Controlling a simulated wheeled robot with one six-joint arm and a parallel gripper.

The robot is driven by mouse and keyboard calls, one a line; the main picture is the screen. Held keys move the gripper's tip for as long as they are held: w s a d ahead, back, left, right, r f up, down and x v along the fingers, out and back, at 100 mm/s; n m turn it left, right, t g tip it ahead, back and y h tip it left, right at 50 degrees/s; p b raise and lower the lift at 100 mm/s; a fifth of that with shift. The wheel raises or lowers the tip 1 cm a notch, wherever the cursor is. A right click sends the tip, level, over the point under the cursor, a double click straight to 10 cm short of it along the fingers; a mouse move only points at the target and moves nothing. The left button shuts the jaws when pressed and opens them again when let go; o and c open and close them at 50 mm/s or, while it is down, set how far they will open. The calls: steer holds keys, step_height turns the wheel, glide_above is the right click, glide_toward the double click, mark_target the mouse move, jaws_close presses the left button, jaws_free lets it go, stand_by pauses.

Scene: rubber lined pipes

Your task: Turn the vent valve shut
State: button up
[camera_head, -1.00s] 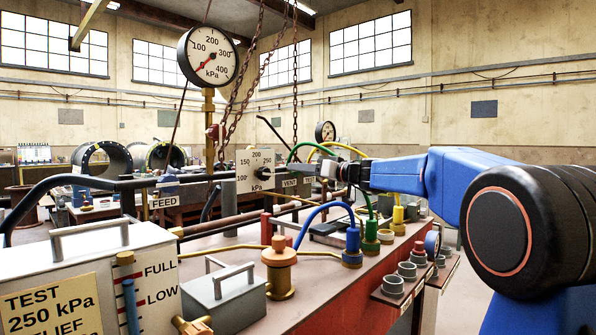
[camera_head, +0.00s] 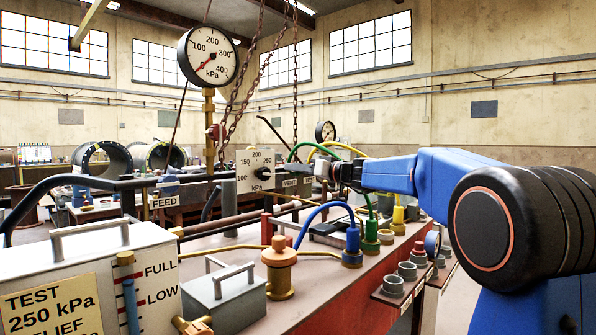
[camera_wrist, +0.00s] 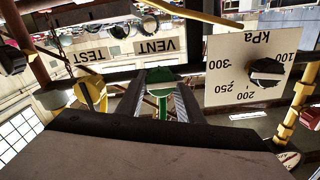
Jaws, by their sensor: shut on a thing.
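The vent valve (camera_wrist: 160,76) is a green handle with a green stem below it in the wrist view. It lies between the two fingers of my gripper (camera_wrist: 160,98), near the VENT label (camera_wrist: 156,46). My gripper (camera_head: 324,169) is shut on this green handle. In the head view, my gripper is at the pipe just right of the VENT label (camera_head: 290,183), and it hides the handle there. I cannot tell the valve's exact turn angle.
A white kPa dial plate with a black knob (camera_wrist: 266,72) stands close beside my gripper. A yellow valve (camera_wrist: 90,92) is on the other side, near the TEST label (camera_wrist: 90,55). Blue, green and yellow hose fittings (camera_head: 352,240) stand on the bench below my arm.

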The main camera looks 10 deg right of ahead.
steer(key=m, duration=0.8)
steer(key=shift+w+d+f+m, duration=0.1)
steer(key=shift+m, duration=0.3)
steer(key=m, duration=0.4)
steer(key=shift+f+m, duration=0.15)
steer(key=shift+m, duration=2.35)
steer(key=o, duration=1.1)
steer(key=shift+c, duration=0.2)
steer(key=shift+d, duration=0.1)
